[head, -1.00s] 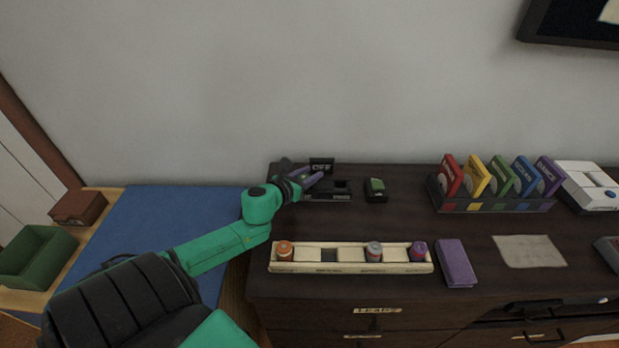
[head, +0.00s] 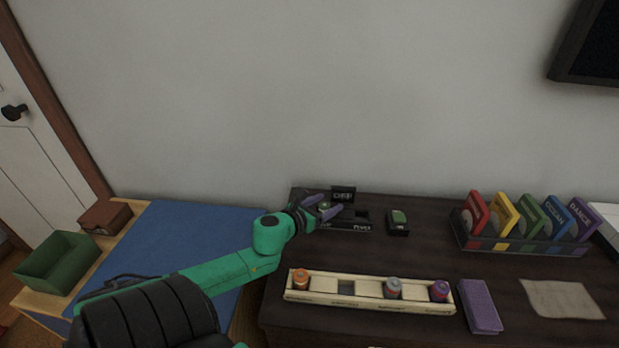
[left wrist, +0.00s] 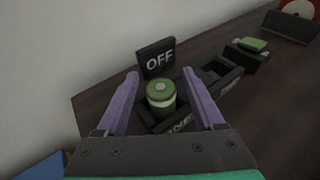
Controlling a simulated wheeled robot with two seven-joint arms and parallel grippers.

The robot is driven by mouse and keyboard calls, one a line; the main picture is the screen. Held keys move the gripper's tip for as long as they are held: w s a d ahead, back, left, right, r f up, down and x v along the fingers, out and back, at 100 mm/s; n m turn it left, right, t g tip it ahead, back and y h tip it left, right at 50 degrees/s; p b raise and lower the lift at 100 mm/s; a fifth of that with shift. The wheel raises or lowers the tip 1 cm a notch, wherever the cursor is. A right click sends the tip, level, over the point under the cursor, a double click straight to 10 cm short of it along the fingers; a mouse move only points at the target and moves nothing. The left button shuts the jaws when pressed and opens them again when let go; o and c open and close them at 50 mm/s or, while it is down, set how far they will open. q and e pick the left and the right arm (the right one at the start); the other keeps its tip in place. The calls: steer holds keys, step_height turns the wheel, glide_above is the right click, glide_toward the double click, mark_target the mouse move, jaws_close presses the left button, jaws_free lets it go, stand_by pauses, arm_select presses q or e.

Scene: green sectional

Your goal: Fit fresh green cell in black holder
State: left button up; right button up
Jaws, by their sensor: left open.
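A green cell (left wrist: 161,95) with a pale band stands upright in the left well of a black holder (left wrist: 222,80), seen in the left wrist view. The holder's well to the right looks empty. My left gripper (left wrist: 161,78) is open, with one purple finger on each side of the cell and a gap visible on both sides. In the head view the left gripper (head: 324,209) is over the left end of the holder (head: 350,226). A smaller black box (head: 398,231) to the right bears a green piece (head: 399,216). My right gripper is not in view.
A black OFF sign (head: 343,193) stands just behind the holder. A cream tray (head: 345,289) with an orange, a grey and a purple cell lies in front. A purple block (head: 481,306) and a rack of coloured cards (head: 520,243) are to the right.

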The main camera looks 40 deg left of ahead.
arm_select(q)
steer(key=v, duration=0.9)
steer(key=shift+s+r+p, duration=0.15)
steer(key=shift+s+p, duration=0.1)
steer(key=shift+p, duration=0.1)
